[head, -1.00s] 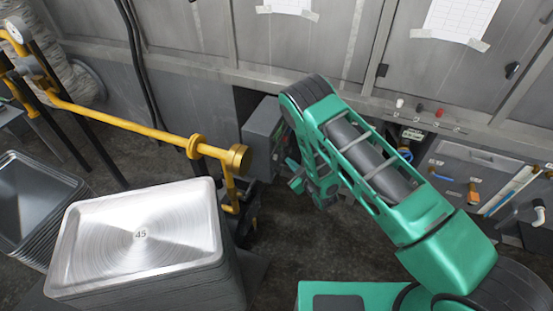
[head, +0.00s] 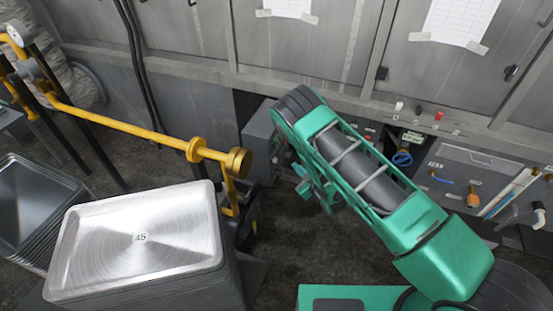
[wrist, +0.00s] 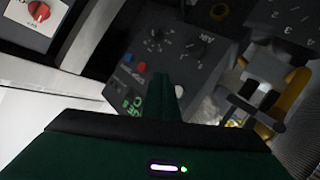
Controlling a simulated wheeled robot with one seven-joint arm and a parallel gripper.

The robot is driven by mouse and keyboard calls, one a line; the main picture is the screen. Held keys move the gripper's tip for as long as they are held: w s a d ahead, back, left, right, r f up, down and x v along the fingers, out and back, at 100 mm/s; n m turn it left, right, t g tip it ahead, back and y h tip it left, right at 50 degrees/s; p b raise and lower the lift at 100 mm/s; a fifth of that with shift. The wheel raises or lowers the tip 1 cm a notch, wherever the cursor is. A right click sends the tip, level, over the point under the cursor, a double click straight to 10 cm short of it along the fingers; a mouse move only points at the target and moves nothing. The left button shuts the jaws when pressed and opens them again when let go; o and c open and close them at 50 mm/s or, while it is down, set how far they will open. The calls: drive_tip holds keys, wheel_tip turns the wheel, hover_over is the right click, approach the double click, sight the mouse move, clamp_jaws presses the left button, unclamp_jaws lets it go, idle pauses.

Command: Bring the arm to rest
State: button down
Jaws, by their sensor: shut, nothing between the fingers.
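My green arm reaches from the lower right to the middle of the head view, bent over at its dark elbow. My gripper hangs below the elbow, partly hidden behind my arm in the head view. In the wrist view my gripper (wrist: 166,92) shows as a narrow green shape, its fingers together with nothing between them. Beyond it in the wrist view is a dark control box (wrist: 185,45) with knobs and coloured buttons. I cannot tell how far the gripper is from it.
A stack of metal trays (head: 140,238), the top one marked 45, stands at the lower left. Darker trays (head: 32,205) stand farther left. A yellow pipe (head: 125,124) runs above them. Grey cabinets with valves (head: 473,197) stand at the back right. Dark floor shows between.

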drive_tip(key=w+d+r+m+g+h, duration=0.1)
drive_tip(key=w+d+r+m+h, duration=0.15)
drive_tip(key=d+r, duration=0.4)
drive_tip(key=w+d+r+m+g+h, duration=0.1)
drive_tip(key=w+d+r+m+h, duration=0.15)
drive_tip(key=d+r, duration=0.4)
drive_tip(key=s+d+r+m+g+h, duration=0.2)
drive_tip(key=s+d+r, duration=0.2)
drive_tip(key=d+r, duration=0.3)
drive_tip(key=s+d+r+m+g+h, duration=0.1)
drive_tip(key=s+d+r+m, duration=0.25)
drive_tip(key=d+r, duration=0.45)
drive_tip(key=s+d+r+m+g, duration=0.2)
drive_tip(key=s+d+r, duration=0.25)
drive_tip(key=s, duration=0.45)
drive_tip(key=s+d+r+m+g, duration=0.1)
drive_tip(key=s+d+r+g, duration=0.3)
drive_tip(key=s, duration=0.6)
drive_tip(key=s+r+m+g, duration=0.1)
drive_tip(key=s+r+m, duration=0.1)
drive_tip(key=s, duration=0.9)
drive_tip(key=s+r+m+y, duration=0.1)
drive_tip(key=s+r+m, duration=0.1)
drive_tip(key=s, duration=1)
drive_tip(key=shift+s+a+r+g, duration=0.25)
drive_tip(key=shift+a+r+g, duration=0.1)
drive_tip(key=shift+r+g, duration=0.05)
